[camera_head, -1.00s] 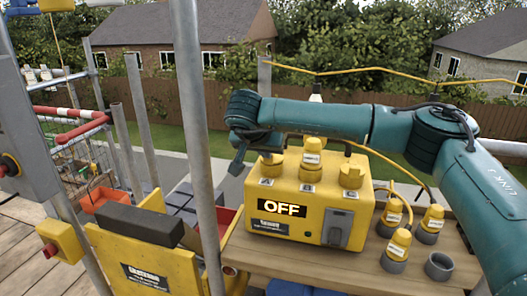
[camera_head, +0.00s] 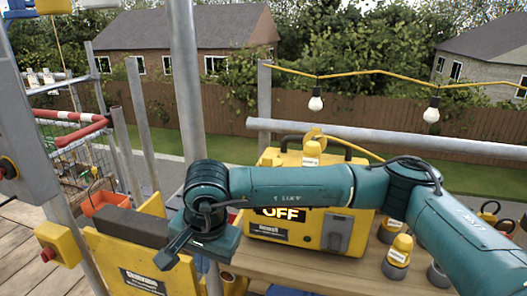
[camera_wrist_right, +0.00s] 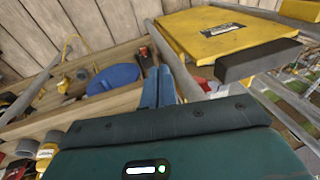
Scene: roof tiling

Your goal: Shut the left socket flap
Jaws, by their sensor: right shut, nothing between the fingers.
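The yellow power box (camera_head: 283,227) with a lit OFF sign stands on the wooden bench, partly behind my right arm. A plug (camera_head: 312,150) on its top shows above the arm. The left socket and its flap are hidden behind my arm in the head view, so I cannot tell the flap's state. My right gripper (camera_head: 168,256) is shut and empty, left of the power box and lower than its top. Its two blue fingers show close together in the right wrist view (camera_wrist_right: 158,88). The wrist view does not show the socket flap. My left gripper is out of view.
A metal pole (camera_head: 187,90) stands upright close behind my right gripper. A yellow machine with a dark bar (camera_head: 130,226) is at the left. Loose yellow plugs (camera_head: 398,257) stand on the bench at right. A horizontal rail (camera_head: 400,138) runs behind the box.

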